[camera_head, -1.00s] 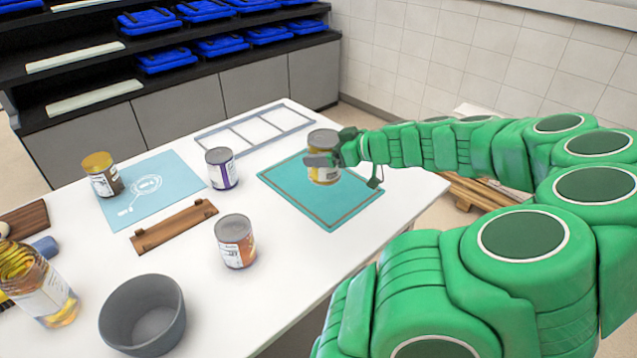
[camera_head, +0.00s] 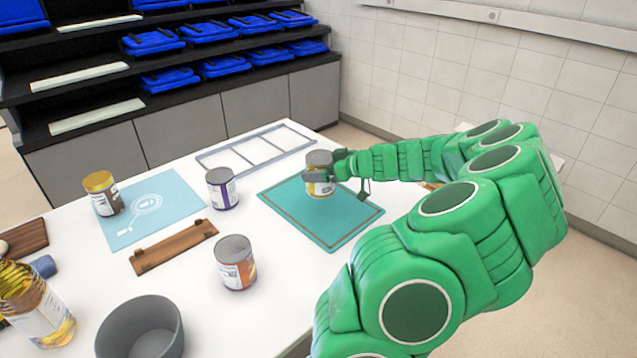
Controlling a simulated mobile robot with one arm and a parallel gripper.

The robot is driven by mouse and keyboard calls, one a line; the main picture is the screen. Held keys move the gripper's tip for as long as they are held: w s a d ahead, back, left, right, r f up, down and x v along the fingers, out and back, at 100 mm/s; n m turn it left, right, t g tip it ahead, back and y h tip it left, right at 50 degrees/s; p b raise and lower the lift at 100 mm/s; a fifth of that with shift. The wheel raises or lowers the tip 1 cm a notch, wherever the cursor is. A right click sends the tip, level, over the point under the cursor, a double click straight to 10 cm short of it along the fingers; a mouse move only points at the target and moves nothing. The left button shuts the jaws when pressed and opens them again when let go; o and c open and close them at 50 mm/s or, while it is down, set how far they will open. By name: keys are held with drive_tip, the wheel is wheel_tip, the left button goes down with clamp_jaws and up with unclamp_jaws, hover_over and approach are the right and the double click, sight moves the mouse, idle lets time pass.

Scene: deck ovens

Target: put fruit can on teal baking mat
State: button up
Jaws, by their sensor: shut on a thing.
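The fruit can (camera_head: 319,188) is a grey-lidded can with a yellowish label, too small to read. It stands upright over the far part of the teal baking mat (camera_head: 330,230), a flat rectangle with a thin brown border line. My gripper (camera_head: 318,178) reaches in from the right and is shut on the can's side. The can's base is at or just above the mat; I cannot tell if it touches. The gripper hides part of the can's right side. The rest of the mat is bare.
A purple-labelled can (camera_head: 221,189) and an orange-labelled can (camera_head: 235,263) stand left of the mat. A gold-lidded can (camera_head: 102,193) is on a light blue mat (camera_head: 160,215). A wire rack (camera_head: 255,151) lies behind; a brown wooden piece (camera_head: 174,247) and grey bowl (camera_head: 140,332) are nearer.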

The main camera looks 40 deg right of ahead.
drive_tip(key=shift+w+d+f, duration=0.4)
drive_tip(key=shift+w+f, duration=0.15)
drive_tip(key=shift+f, duration=0.2)
drive_tip(key=shift+w+d+f, duration=0.35)
drive_tip(key=shift+w+f, duration=0.15)
drive_tip(key=shift+f, duration=0.3)
drive_tip(key=shift+w+d+f, duration=0.4)
drive_tip(key=shift+w+f, duration=0.15)
drive_tip(key=shift+f, duration=1.7)
drive_tip(key=shift+f, duration=0.1)
drive_tip(key=o, duration=1.4)
